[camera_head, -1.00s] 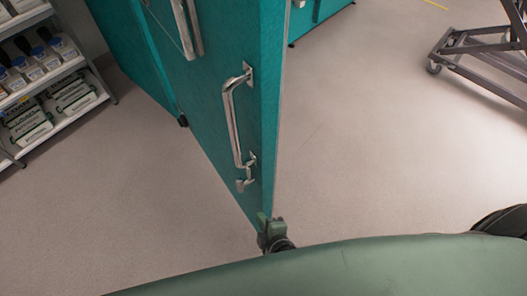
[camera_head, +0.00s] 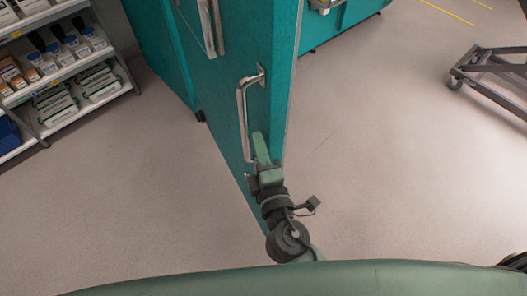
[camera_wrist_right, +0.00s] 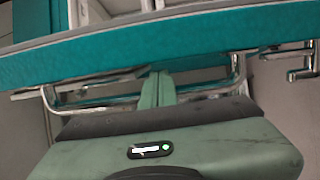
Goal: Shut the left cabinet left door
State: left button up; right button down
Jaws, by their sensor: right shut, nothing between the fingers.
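The teal cabinet door (camera_head: 222,75) stands open in the head view, its edge pointing towards me. A chrome bar handle (camera_head: 242,118) is on its face. My right gripper (camera_head: 261,150) is shut and empty, in front of the lower part of the handle near the door's edge. In the right wrist view the door's edge (camera_wrist_right: 120,45) crosses the top, and the shut fingers (camera_wrist_right: 158,88) overlap the chrome handle (camera_wrist_right: 90,103). I cannot tell whether they touch the door or handle. My left gripper is out of view.
A shelf rack (camera_head: 75,65) with bottles and boxes stands at the left. Another teal cabinet (camera_head: 345,18) is at the back. A grey wheeled frame (camera_head: 490,68) stands at the right. The floor (camera_head: 390,170) between is clear.

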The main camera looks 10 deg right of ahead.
jog(key=shift+w+a, duration=0.2)
jog(key=shift+w, duration=1.1)
